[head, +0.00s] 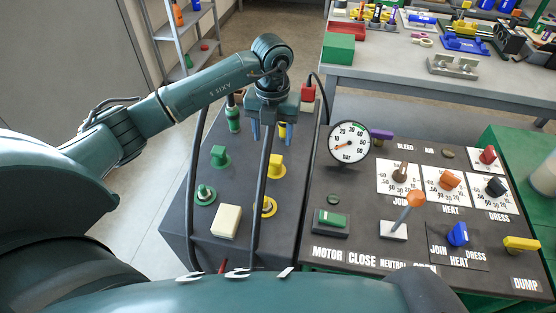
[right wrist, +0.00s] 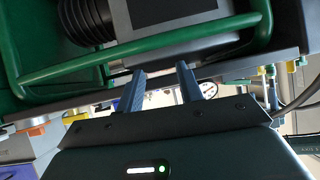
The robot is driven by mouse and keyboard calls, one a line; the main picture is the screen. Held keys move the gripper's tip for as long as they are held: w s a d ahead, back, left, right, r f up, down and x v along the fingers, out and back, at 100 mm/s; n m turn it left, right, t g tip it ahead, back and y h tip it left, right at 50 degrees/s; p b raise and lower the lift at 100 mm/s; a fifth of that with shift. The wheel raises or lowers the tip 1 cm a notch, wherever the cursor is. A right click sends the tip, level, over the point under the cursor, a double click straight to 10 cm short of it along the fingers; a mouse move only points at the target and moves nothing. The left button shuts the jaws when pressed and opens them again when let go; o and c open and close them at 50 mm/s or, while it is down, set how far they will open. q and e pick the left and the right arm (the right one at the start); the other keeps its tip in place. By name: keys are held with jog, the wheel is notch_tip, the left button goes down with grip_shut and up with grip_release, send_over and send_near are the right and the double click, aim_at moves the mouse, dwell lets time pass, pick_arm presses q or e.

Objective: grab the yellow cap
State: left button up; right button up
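A yellow cap (head: 276,166) sits on the dark panel at the left of the cart, below my left gripper in the head view. My left gripper (head: 270,134) points down with its two blue fingers apart. Another yellow piece (head: 282,131) shows by its right finger; I cannot tell whether it is between the fingers or behind them. A third yellow piece (head: 268,206), a ringed fitting, is nearer on the panel. My right gripper (right wrist: 160,82) shows in the right wrist view, fingers apart with nothing held between them.
Green fittings (head: 219,156) and a cream block (head: 226,221) share the panel. Dark hoses (head: 262,190) arch over it close to my left gripper. A pressure gauge (head: 349,143) and levers stand to the right. A green tubular frame (right wrist: 150,45) crosses before my right gripper.

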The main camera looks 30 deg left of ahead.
aim_at(275, 158)
pick_arm(q)
jog(key=f, duration=0.3)
jog(key=f+p, duration=0.1)
jog(key=f, duration=0.5)
jog(key=shift+s+d+f, duration=0.1)
jog(key=shift+d+f, duration=0.25)
jog(key=c, duration=1)
